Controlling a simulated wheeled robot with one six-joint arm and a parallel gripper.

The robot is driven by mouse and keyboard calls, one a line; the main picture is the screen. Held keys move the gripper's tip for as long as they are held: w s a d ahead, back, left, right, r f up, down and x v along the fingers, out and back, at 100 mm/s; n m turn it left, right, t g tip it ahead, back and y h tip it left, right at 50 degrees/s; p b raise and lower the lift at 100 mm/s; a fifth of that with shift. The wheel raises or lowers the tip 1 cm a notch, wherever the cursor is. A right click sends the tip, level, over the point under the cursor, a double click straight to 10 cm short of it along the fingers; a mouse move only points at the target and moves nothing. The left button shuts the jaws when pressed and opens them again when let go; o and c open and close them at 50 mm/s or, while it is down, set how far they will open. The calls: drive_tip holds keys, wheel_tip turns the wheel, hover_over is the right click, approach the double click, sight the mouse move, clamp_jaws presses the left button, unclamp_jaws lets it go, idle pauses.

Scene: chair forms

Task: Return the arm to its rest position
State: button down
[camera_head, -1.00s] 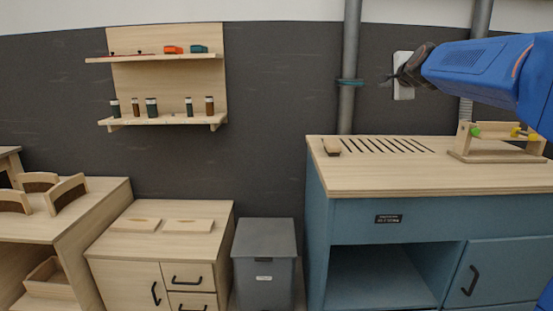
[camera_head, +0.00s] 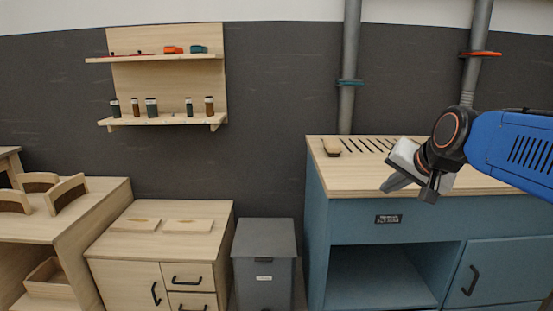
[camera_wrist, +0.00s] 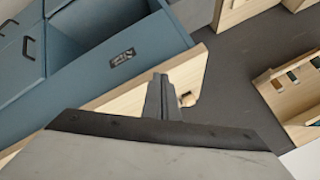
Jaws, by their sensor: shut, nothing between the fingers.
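In the wrist view my gripper's fingers (camera_wrist: 158,95) are together and empty. They show in front of the bench's wooden top (camera_wrist: 190,80).
A small wooden block (camera_head: 331,147) lies on the bench top near its slots. A grey bin (camera_head: 264,265) and a wooden cabinet (camera_head: 120,240) stand left of the bench. A wall shelf (camera_head: 165,119) with several bottles and small items hangs at upper left.

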drive_tip(key=s+d+f+n+g+h, duration=0.1)
drive_tip(key=s+f+n+g, duration=0.3)
drive_tip(key=s+f, duration=1.4)
drive_tip(key=s+n, duration=0.2)
drive_tip(key=s, duration=0.2)
drive_tip(key=shift+s+f+n, duration=0.3)
drive_tip(key=shift+s+f, duration=0.05)
drive_tip(key=shift+d, duration=0.15)
